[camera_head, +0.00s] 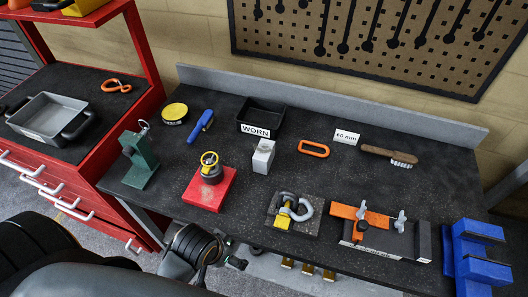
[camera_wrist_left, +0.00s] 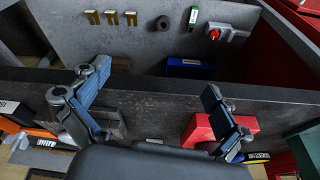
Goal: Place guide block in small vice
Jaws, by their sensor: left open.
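A light grey upright block (camera_head: 263,157), which looks like the guide block, stands on the middle of the dark bench. A blue vice-like tool with two raised jaws (camera_head: 475,255) is at the bench's right end; I take it for the small vice, but cannot be sure. My left gripper (camera_head: 236,263) is low at the bench's front edge, apart from the block. In the left wrist view its two fingers (camera_wrist_left: 158,112) are spread wide with nothing between them. My right gripper is not in view.
A red base with a round part (camera_head: 208,188), a grey plate with a shackle (camera_head: 292,213) and an orange-grey clamp fixture (camera_head: 380,232) line the front. A WORN bin (camera_head: 262,115) and a brush (camera_head: 390,156) are behind. A green tool (camera_head: 140,160) stands left.

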